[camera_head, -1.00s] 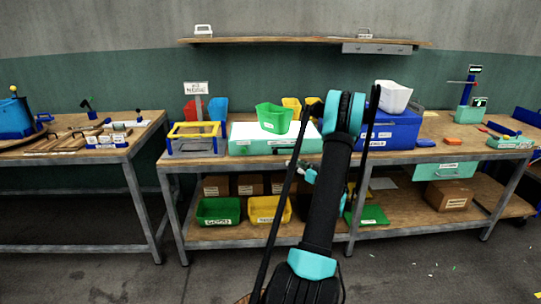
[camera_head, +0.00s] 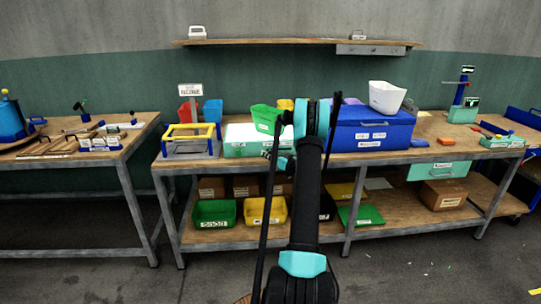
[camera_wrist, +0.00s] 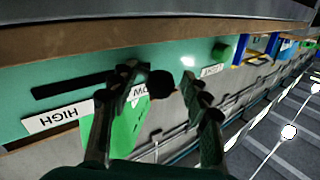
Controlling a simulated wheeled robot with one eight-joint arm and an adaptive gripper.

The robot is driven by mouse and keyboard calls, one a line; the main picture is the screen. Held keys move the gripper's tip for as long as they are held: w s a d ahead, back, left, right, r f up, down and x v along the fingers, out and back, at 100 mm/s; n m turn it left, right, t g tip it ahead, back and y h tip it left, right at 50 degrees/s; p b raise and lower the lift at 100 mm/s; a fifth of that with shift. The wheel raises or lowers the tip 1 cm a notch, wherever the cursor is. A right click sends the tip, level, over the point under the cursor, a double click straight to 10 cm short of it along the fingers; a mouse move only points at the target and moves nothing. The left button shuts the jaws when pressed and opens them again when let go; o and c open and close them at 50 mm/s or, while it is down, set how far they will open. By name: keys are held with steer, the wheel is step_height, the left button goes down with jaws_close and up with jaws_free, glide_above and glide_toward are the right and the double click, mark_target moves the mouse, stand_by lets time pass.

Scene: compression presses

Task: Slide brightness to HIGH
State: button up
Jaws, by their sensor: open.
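The light box (camera_head: 242,150) is a teal box with a bright white top on the middle bench. In the wrist view its teal front (camera_wrist: 75,75) shows upside down, with a dark slider slot (camera_wrist: 65,88). The HIGH label (camera_wrist: 50,120) is near the slot's left end. A partly hidden label (camera_wrist: 143,91), seemingly LOW, is near the other end. A round black knob (camera_wrist: 161,84) is at that LOW end. My gripper (camera_wrist: 158,88) is open, with one finger on each side of the knob; contact is unclear. In the head view my gripper (camera_head: 274,156) is at the box's front.
A green bin (camera_head: 265,118) sits on the light box. A blue box (camera_head: 370,130) with a white bin (camera_head: 387,96) stands to its right. A yellow-topped frame (camera_head: 190,135) stands left. Below, the lower shelf holds a green bin (camera_head: 214,214) and a yellow bin (camera_head: 265,211).

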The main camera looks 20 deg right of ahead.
steer(key=shift+c, duration=0.3)
steer(key=shift+a, duration=0.1)
jaws_close()
steer(key=s+d, duration=0.1)
steer(key=d, duration=0.2)
steer(key=s+d, duration=0.1)
steer(key=d, duration=0.2)
steer(key=s+d, duration=0.1)
steer(key=d, duration=0.3)
steer(key=shift+o, duration=0.3)
jaws_free()
steer(key=shift+d, duration=0.1)
steer(key=v, duration=1.2)
